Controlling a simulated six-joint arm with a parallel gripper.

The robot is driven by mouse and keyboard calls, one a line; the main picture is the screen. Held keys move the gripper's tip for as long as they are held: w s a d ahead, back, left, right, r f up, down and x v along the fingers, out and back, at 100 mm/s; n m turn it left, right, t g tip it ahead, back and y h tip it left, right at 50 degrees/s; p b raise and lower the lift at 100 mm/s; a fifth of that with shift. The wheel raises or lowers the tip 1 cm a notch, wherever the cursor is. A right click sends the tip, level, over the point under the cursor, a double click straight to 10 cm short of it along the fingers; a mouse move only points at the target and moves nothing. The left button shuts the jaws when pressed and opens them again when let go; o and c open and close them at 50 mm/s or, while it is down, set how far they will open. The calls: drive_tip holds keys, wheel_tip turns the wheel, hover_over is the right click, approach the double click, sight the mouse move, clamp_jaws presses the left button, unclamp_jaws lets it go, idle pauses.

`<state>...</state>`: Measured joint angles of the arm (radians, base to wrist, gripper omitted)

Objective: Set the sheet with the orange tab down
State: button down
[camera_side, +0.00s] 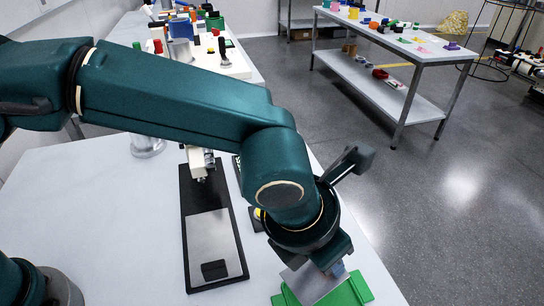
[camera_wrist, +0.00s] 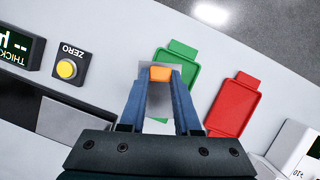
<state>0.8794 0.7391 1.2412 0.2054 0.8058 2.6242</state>
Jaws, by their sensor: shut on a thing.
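My gripper (camera_wrist: 160,76) is shut on the orange tab (camera_wrist: 160,73) of a thin grey sheet (camera_wrist: 146,70). The sheet also shows in the side view (camera_side: 308,284), under my gripper (camera_side: 334,270) near the table's front edge. It is over part of the green tray (camera_wrist: 188,52), which also shows in the side view (camera_side: 359,291). I cannot tell whether the sheet touches the tray. My fingers and the sheet hide part of the green tray. A red tray (camera_wrist: 233,106) lies to the right of the green one in the wrist view and holds nothing visible.
A black gauge base with a grey plate (camera_side: 211,240) stands left of my gripper in the side view. A yellow ZERO button (camera_wrist: 67,69) and a thickness display (camera_wrist: 17,48) are beside it. A white device (camera_wrist: 296,145) stands at the lower right of the wrist view.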

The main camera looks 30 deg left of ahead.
sight(332, 283)
drive_tip(key=d+m, duration=0.2)
drive_tip(key=m, duration=0.1)
drive_tip(key=shift+s+d+f+g+h, duration=0.15)
drive_tip(key=shift+s+g+h, duration=0.2)
drive_tip(key=shift+g+h, duration=0.05)
drive_tip(key=shift+f, duration=2.45)
drive_tip(key=shift+f+m, duration=0.1)
drive_tip(key=shift+m, duration=0.2)
drive_tip(key=c, duration=0.6)
unclamp_jaws()
